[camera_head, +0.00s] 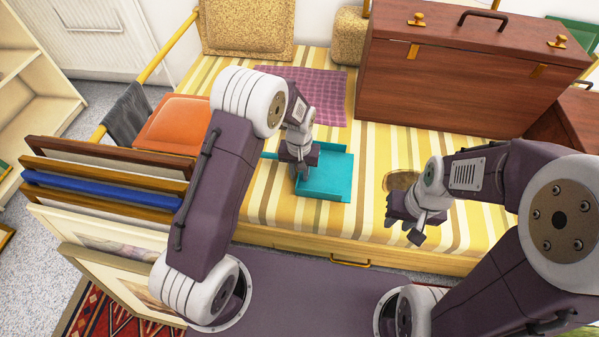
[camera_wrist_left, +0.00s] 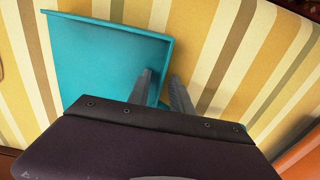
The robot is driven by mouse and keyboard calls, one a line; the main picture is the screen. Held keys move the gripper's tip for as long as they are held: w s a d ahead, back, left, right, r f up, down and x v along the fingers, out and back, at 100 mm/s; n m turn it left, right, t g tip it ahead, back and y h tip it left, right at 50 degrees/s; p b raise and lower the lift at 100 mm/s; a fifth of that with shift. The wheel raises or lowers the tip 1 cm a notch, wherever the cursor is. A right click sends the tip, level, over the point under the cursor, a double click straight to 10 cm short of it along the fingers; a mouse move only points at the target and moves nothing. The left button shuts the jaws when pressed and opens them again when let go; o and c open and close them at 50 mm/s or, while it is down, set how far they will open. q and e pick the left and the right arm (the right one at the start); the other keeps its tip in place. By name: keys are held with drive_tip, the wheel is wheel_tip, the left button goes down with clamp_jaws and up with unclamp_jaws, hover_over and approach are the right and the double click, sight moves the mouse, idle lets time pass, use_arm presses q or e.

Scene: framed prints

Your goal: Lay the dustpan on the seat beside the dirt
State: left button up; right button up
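The teal dustpan (camera_head: 327,180) lies on the striped seat (camera_head: 362,215), its pan toward the right and a thin handle part (camera_head: 269,155) showing on the left. It also shows in the left wrist view (camera_wrist_left: 95,60). My left gripper (camera_head: 301,172) is over the dustpan's left side. Its fingers (camera_wrist_left: 161,82) stand apart, one over the pan and one over the seat. A brownish patch (camera_head: 401,180), perhaps the dirt, lies on the seat right of the dustpan, partly hidden by my right gripper (camera_head: 404,230). That gripper's fingers look apart and empty.
A large brown wooden case (camera_head: 455,90) stands at the back right of the seat. A purple checked cloth (camera_head: 325,88) lies behind the dustpan. An orange cushion (camera_head: 172,124) is at the left, near leaning framed prints (camera_head: 110,240). Striped seat is clear between dustpan and patch.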

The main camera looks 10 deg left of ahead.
use_arm(q)
wheel_tip(320, 180, up, 12)
drive_tip(key=p, duration=0.7)
drive_tip(key=s+a+r+t, duration=0.1)
drive_tip(key=s+a+r, duration=0.25)
drive_tip(key=s, duration=0.45)
drive_tip(key=s+a+r, duration=0.2)
drive_tip(key=s+a, duration=0.3)
drive_tip(key=s, duration=0.4)
wheel_tip(320, 180, up, 32)
drive_tip(key=p, duration=3.1)
drive_tip(key=shift+w+p, duration=0.3)
drive_tip(key=shift+p, duration=0.05)
drive_tip(key=shift+f, duration=0.1)
drive_tip(key=shift+s, duration=0.1)
